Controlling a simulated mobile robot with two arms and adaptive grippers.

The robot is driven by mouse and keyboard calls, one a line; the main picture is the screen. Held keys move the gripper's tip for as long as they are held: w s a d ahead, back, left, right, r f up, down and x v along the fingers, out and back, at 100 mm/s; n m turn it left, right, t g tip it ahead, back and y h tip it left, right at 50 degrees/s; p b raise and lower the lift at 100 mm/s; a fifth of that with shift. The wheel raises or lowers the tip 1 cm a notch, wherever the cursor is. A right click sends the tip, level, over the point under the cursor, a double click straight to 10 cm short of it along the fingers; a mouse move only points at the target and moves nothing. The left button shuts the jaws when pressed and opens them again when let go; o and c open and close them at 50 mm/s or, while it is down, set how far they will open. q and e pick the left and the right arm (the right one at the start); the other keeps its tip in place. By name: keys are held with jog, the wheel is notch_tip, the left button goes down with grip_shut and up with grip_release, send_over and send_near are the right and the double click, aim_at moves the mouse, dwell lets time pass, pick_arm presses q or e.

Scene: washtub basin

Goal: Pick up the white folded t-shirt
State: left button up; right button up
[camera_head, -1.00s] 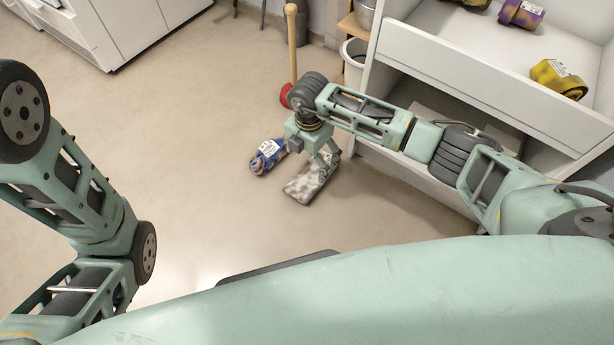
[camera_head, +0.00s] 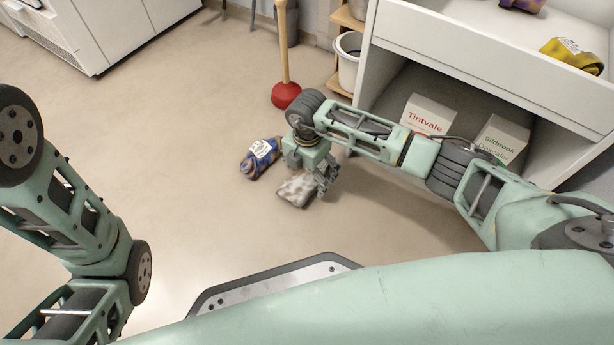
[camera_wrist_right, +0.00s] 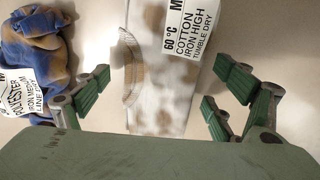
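The white folded t-shirt (camera_head: 297,190) lies on the floor. It has brown blotches, and its tag reads cotton, 60 °C. In the right wrist view the t-shirt (camera_wrist_right: 158,100) lies between the two fingers, with space on both sides.
A blue and brown folded garment (camera_head: 261,158) with a polyester tag lies left of the shirt. A plunger (camera_head: 286,92) stands behind. A white shelf unit (camera_head: 470,65) at right holds boxes (camera_head: 428,116) and folded garments. Open floor (camera_head: 170,150) lies to the left.

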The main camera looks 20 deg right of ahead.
jog(key=c, duration=1.3)
